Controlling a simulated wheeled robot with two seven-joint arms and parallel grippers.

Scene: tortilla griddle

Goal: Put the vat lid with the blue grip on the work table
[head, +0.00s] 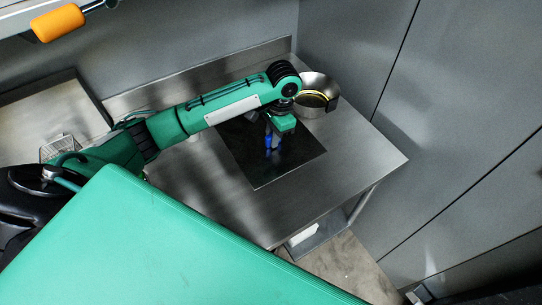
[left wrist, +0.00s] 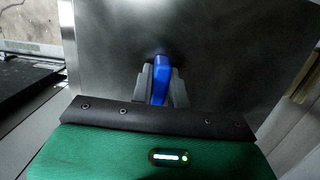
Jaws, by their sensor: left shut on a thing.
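The vat lid is a flat, dark square plate (head: 302,158) in the head view, level over the middle of the steel work table (head: 365,155). I cannot tell whether it touches the table or hangs just above it. My left gripper (head: 272,142) is shut on its upright blue grip (head: 267,138). In the left wrist view the fingers (left wrist: 160,88) clasp both sides of the blue grip (left wrist: 161,72), and the lid (left wrist: 220,45) fills most of the background. My right gripper is in neither view.
A round steel pot (head: 328,84) with a yellowish rim inside stands at the back of the table, close to the lid's far corner. A wire basket (head: 58,147) is at the left. Grey wall panels stand behind and right. The table's right and front parts are clear.

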